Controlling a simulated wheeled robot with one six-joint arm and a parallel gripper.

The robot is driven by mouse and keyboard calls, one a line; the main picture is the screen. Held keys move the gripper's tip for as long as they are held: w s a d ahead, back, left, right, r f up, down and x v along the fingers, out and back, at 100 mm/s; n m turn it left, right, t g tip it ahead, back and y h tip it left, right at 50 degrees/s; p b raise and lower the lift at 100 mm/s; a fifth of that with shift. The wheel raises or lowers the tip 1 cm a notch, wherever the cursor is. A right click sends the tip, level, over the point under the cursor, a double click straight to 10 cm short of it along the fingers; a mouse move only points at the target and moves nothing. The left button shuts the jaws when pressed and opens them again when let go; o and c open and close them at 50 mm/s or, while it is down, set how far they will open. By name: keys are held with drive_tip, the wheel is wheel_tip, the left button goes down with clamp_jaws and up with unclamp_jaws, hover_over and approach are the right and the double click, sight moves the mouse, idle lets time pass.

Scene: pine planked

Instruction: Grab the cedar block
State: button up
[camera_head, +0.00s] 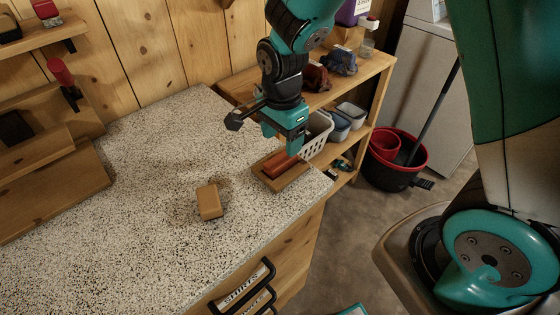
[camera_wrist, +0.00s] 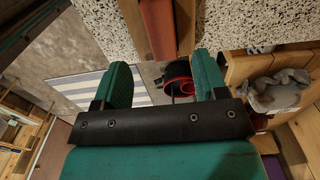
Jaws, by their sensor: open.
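A reddish-brown block, which looks like the cedar block (camera_head: 279,164), lies on a small wooden tray (camera_head: 291,182) near the right edge of the speckled counter. My gripper (camera_head: 282,143) is open and points down just above this block, with its fingers partly hiding it. In the wrist view the block (camera_wrist: 158,28) shows at the top, in line with the gap between the two teal fingers (camera_wrist: 161,76). The fingers are apart and nothing is between them. I cannot tell whether a finger touches the block.
A tan block (camera_head: 210,201) sits on the counter (camera_head: 130,205) to the left, with bare counter around it. A wooden shelf (camera_head: 362,88) with a white basket (camera_head: 316,135) stands behind. A black and red bucket (camera_head: 396,160) is on the floor at right.

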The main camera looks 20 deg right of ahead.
sight(282, 158)
drive_tip(key=shift+w+d+f+p, duration=0.1)
drive_tip(key=shift+f+p, duration=0.25)
drive_tip(key=shift+f, duration=1.2)
drive_tip(key=shift+w+d+f+p, duration=0.1)
drive_tip(key=shift+f+p, duration=0.2)
drive_tip(key=shift+f, duration=1.2)
drive_tip(key=c, duration=1)
